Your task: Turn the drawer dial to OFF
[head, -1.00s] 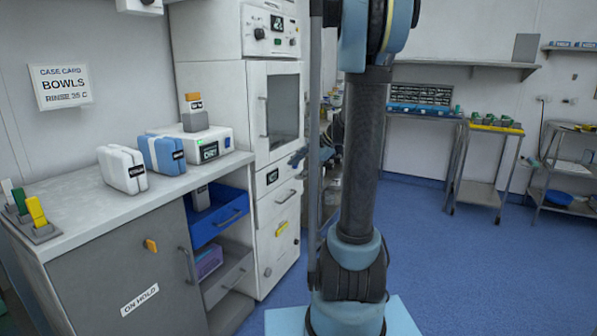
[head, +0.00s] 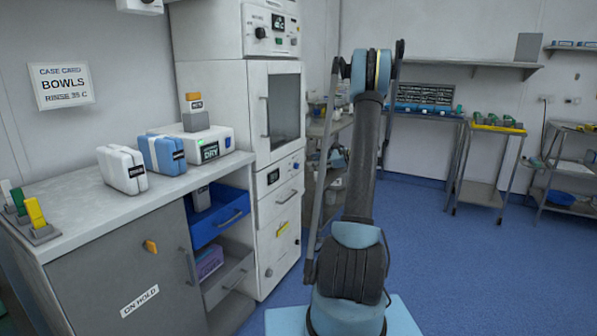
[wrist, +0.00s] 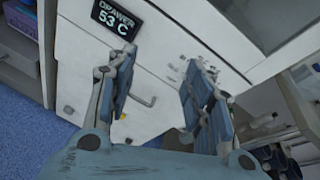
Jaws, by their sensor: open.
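The white drawer front carries a black display reading "DRAWER 53 C" in the wrist view (wrist: 115,18); the display also shows small in the head view (head: 273,177). A small dark dial (head: 295,165) sits to the right of it in the head view, too small to read its setting. In the wrist view small print shows on the panel near my right finger, and the dial cannot be made out, perhaps hidden by that finger. My gripper (wrist: 161,62) is open and empty, its two fingers apart in front of the panel. I cannot pick it out clearly in the head view.
The drawer handle (wrist: 143,98) lies beyond my fingers. Above is the glass-windowed cabinet door (head: 284,105). An open blue drawer (head: 218,220) juts out at left. Shelves with supplies (head: 333,135) stand right of the cabinet. The blue floor at right is clear.

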